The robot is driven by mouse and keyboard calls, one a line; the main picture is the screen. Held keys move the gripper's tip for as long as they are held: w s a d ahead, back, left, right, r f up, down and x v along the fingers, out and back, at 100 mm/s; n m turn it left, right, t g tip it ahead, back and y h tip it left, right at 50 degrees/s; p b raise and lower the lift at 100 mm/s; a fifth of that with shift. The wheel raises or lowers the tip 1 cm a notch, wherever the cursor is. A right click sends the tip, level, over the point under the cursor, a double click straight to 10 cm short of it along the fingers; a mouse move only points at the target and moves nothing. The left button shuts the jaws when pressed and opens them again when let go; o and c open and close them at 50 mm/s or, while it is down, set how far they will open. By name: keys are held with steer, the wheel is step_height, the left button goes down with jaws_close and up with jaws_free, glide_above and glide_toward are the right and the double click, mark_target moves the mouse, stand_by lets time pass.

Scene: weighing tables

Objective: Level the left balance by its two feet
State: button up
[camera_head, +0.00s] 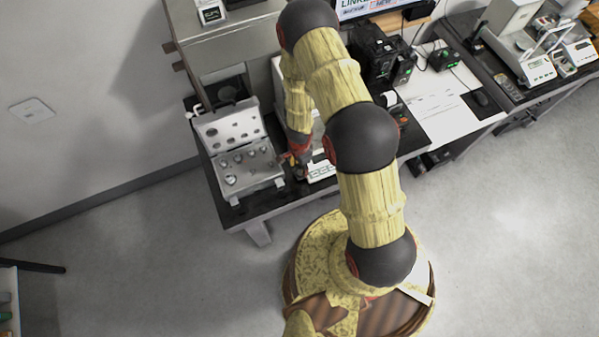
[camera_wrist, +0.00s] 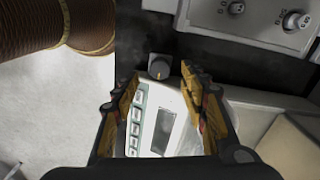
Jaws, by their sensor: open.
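The left balance (camera_head: 320,170) stands on the dark table, mostly hidden behind my arm in the head view. In the wrist view its light front panel (camera_wrist: 155,112) shows a grey display and a column of buttons. The other foot is not visible.
An open weight case (camera_head: 240,160) stands close left of the balance; its edge shows in the wrist view (camera_wrist: 262,12). A black device (camera_head: 378,55), papers (camera_head: 440,115) and another balance (camera_head: 535,65) stand to the right. The floor in front is clear.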

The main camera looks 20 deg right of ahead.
mark_target(300, 173)
steer(key=shift+f+b, duration=0.4)
steer(key=shift+f, duration=1.9)
steer(key=c, duration=0.3)
steer(key=c, duration=0.8)
jaws_close()
steer(key=shift+n, duration=0.5)
